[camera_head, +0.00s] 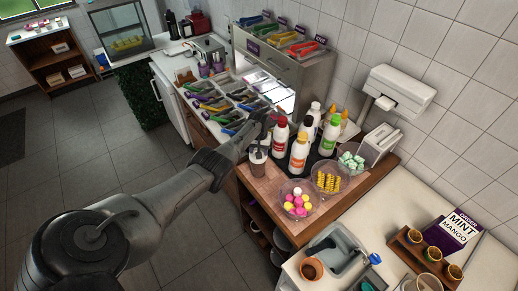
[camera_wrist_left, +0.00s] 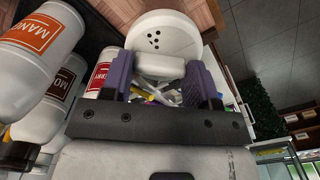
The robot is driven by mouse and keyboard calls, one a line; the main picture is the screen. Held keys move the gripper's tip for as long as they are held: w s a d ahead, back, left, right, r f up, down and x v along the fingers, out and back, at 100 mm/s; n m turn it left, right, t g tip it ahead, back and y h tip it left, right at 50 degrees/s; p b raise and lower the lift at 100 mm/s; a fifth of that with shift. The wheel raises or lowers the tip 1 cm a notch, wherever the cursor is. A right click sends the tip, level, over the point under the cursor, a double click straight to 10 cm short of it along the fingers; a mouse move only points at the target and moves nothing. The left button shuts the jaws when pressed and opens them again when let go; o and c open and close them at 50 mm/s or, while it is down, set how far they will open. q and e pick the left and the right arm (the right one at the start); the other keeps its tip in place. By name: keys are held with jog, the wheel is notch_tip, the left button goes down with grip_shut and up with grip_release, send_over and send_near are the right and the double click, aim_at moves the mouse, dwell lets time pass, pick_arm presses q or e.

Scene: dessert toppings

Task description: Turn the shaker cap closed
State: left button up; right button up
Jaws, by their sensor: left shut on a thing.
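The shaker (camera_head: 256,158) stands at the left edge of the wooden counter, to the left of the white bottles. Its white round cap (camera_wrist_left: 160,32) shows in the left wrist view, with several small dark holes and a raised pale tab (camera_wrist_left: 160,66). My left gripper (camera_head: 260,139) is right over the shaker in the head view. In the left wrist view its purple-padded fingers (camera_wrist_left: 162,78) are on both sides of the tab, shut on the cap. My right gripper is not in view.
White sauce bottles (camera_head: 299,150) stand close to the right of the gripper. Bowls of pink and yellow balls (camera_head: 296,205), yellow pieces (camera_head: 327,182) and mint cubes (camera_head: 351,162) sit nearby. Topping trays (camera_head: 214,103) lie behind. Open floor is at the left.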

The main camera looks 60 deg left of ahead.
pick_arm(q)
jog(key=m, duration=0.6)
jog(key=shift+s, duration=0.1)
jog(key=shift+m, duration=1.4)
jog(key=o, duration=0.9)
jog(key=shift+o, duration=0.2)
jog(key=shift+p, duration=0.3)
